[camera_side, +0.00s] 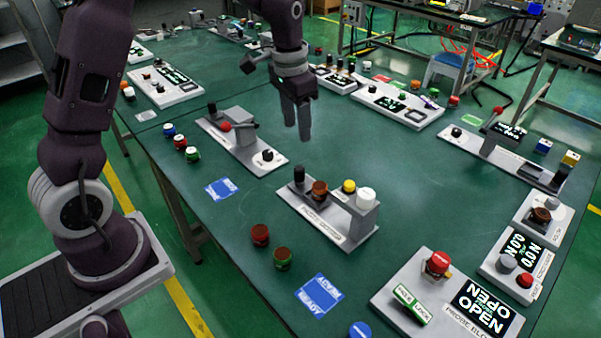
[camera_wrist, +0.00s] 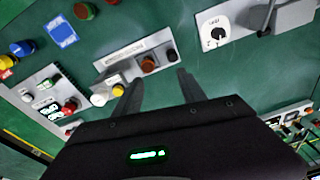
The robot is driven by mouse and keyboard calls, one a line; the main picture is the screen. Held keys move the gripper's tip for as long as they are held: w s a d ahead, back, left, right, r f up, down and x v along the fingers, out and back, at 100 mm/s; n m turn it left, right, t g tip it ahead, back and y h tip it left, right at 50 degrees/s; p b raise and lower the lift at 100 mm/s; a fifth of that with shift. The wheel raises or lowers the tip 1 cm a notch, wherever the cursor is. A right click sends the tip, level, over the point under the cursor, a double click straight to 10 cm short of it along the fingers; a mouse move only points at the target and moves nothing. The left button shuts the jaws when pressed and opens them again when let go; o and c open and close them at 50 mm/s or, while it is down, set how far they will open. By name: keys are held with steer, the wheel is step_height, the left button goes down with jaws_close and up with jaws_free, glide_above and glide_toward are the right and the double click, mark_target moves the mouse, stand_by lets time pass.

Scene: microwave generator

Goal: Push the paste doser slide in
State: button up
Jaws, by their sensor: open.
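My gripper (camera_side: 297,130) is open and empty, pointing down above the middle of the green table; its fingers also show in the wrist view (camera_wrist: 160,76). I cannot tell for sure which module is the paste doser, as the labels are too small to read. One grey module (camera_side: 330,212) has a black knob, a brown knob, a yellow cap and a white cap on a raised block; it lies ahead of the fingertips in the wrist view (camera_wrist: 128,48). Another grey module (camera_side: 240,142) to the left of my gripper has a raised block, a red ball and a black knob.
Red and green buttons (camera_side: 261,235) and a blue card (camera_side: 319,294) lie near the table's front edge. A probe panel (camera_side: 448,300) with a display stands at front right. More panels (camera_side: 398,103) line the back and right. Bare table (camera_side: 400,180) lies right of the middle.

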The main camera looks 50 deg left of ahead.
steer(key=g, duration=0.1)
glide_above(300, 168)
steer(key=shift+m, duration=0.3)
step_height(300, 168, down, 11)
steer(key=shift+f, duration=0.15)
step_height(300, 168, down, 7)
steer(key=shift+a+f, duration=0.1)
steer(key=shift+f, duration=0.1)
steer(key=shift+c, duration=0.5)
jaws_close()
